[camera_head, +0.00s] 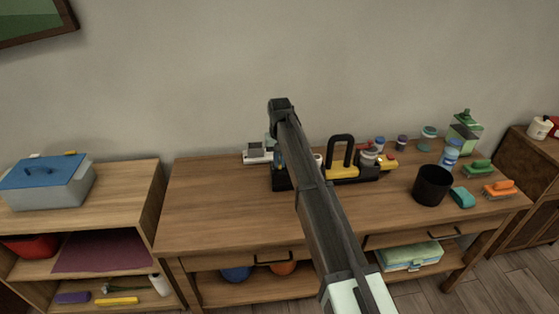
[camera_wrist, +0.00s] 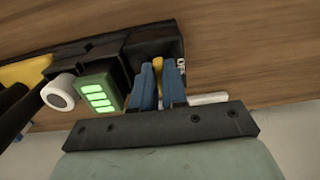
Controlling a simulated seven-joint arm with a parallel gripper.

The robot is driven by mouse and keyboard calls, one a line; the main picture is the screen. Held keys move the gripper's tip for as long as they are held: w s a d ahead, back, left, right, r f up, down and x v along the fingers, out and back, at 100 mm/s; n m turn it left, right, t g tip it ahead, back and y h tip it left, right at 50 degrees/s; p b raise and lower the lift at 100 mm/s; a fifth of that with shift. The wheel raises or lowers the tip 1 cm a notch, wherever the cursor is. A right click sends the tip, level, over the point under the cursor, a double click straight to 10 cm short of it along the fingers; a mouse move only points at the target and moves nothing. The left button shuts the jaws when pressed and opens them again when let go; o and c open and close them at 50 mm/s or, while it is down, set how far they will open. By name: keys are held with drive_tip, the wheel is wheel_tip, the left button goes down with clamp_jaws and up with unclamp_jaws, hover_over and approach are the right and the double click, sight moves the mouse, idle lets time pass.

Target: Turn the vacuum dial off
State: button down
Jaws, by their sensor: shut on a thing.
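The vacuum (camera_head: 346,173) lies on the wooden table, yellow and black with a black loop handle. My arm covers its left end in the head view. In the wrist view its black housing (camera_wrist: 108,52) carries a green panel (camera_wrist: 97,93) with lit bars. My gripper (camera_wrist: 160,78) has its blue fingers closed on a narrow yellow piece, seemingly the dial's grip (camera_wrist: 158,63). A white OFF mark (camera_wrist: 182,67) shows just right of the fingers. The rest of the dial is hidden, so its exact setting cannot be told.
A white round part (camera_wrist: 59,94) sits beside the green panel. On the table (camera_head: 215,215) are a white device (camera_head: 256,154), a black cup (camera_head: 432,186), several jars and brushes to the right. The table's left front is clear.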

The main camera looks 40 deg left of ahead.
drive_tip(key=shift+n, duration=0.4)
drive_tip(key=n, duration=0.4)
drive_tip(key=shift+w+d, duration=0.1)
drive_tip(key=shift+w, duration=0.1)
drive_tip(key=n, duration=0.4)
drive_tip(key=shift+w+n, duration=0.2)
drive_tip(key=shift+n, duration=0.1)
drive_tip(key=n, duration=0.4)
drive_tip(key=shift+w, duration=0.2)
drive_tip(key=shift+w+n, duration=0.15)
drive_tip(key=shift+n, duration=2.05)
drive_tip(key=c, duration=1.2)
unclamp_jaws()
drive_tip(key=shift+o, duration=0.2)
